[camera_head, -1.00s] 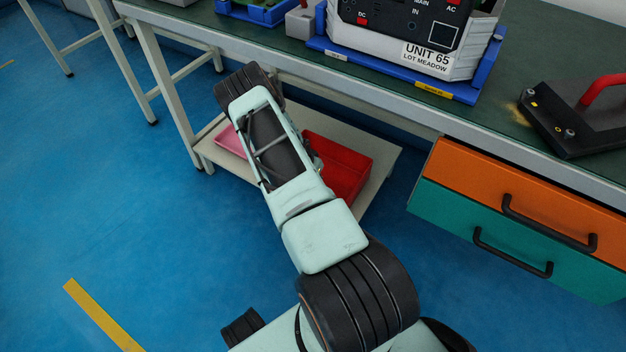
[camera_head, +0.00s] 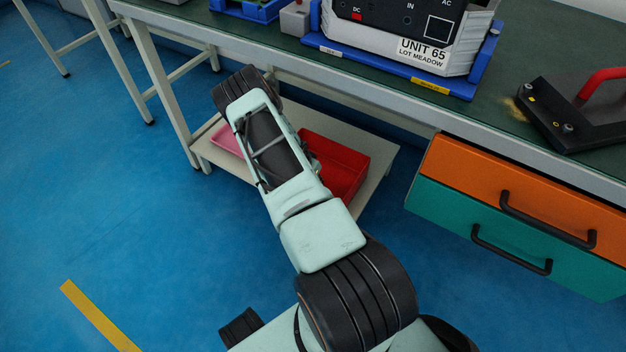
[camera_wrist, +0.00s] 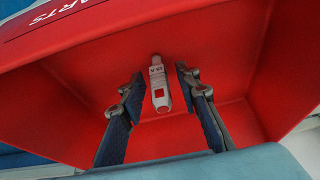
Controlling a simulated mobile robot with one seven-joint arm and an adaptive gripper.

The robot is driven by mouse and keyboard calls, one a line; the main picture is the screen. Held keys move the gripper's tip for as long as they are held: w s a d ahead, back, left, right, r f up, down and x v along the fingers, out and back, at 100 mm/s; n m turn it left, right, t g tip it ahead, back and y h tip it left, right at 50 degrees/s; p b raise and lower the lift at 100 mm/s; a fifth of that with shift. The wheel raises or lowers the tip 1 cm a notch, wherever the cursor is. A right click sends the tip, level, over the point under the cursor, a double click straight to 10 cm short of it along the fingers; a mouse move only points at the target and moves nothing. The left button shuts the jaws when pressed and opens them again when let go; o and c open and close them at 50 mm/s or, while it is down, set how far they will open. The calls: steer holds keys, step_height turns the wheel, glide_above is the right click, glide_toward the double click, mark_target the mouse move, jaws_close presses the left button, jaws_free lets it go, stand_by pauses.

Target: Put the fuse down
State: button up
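My gripper (camera_wrist: 160,74) is open, with one finger on each side of the fuse and a visible gap at both sides. The fuse looks to rest against the bin's inner surface; the exact contact is hard to tell. In the head view the red bin (camera_head: 345,172) stands on the lower shelf under the bench, partly covered by my arm. My gripper and the fuse are hidden there.
A pink tray (camera_head: 226,139) sits beside the red bin on the pale lower shelf (camera_head: 372,190). Above is the green bench top (camera_head: 500,110) with a unit in a blue tray (camera_head: 390,70). Orange (camera_head: 480,175) and teal (camera_head: 455,225) drawers are at right.

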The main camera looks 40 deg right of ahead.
steer(key=p+v, duration=0.4)
steer(key=v, duration=0.8)
steer(key=shift+s+a, duration=0.1)
